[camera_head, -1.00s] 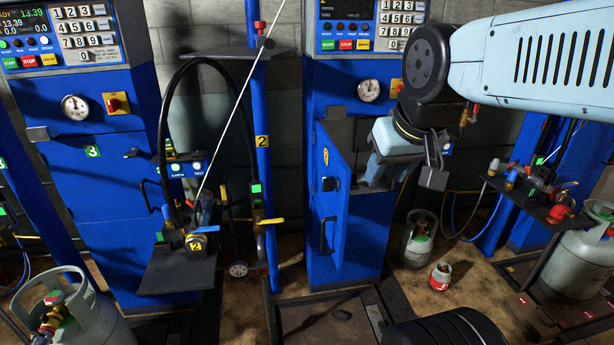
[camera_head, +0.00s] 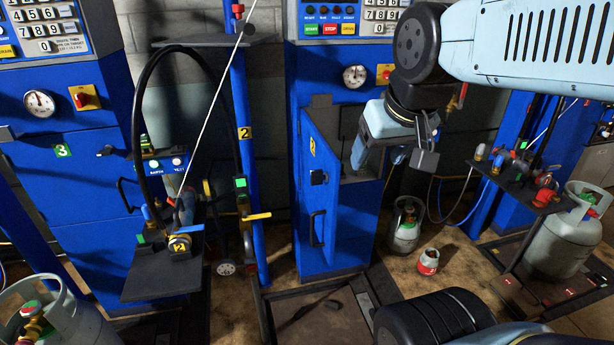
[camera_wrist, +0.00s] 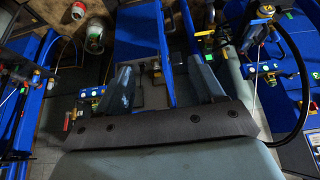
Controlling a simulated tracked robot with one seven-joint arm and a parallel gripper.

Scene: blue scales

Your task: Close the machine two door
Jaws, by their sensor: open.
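Machine two is the blue cabinet in the middle of the head view, with a gauge (camera_head: 355,76) on its front. My gripper (camera_head: 376,154) is open and empty, pointing down beside the upper part of the door, over the cabinet's opening. In the wrist view, my two fingers (camera_wrist: 160,72) are spread with blue panels between and beyond them. I cannot tell whether a finger touches the door.
A blue post (camera_head: 250,180) and a black shelf (camera_head: 160,272) with a hose stand to the left. A grey cylinder (camera_head: 405,226) and a small red canister (camera_head: 428,262) are on the floor at right. A low platform (camera_head: 315,318) lies before the cabinet.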

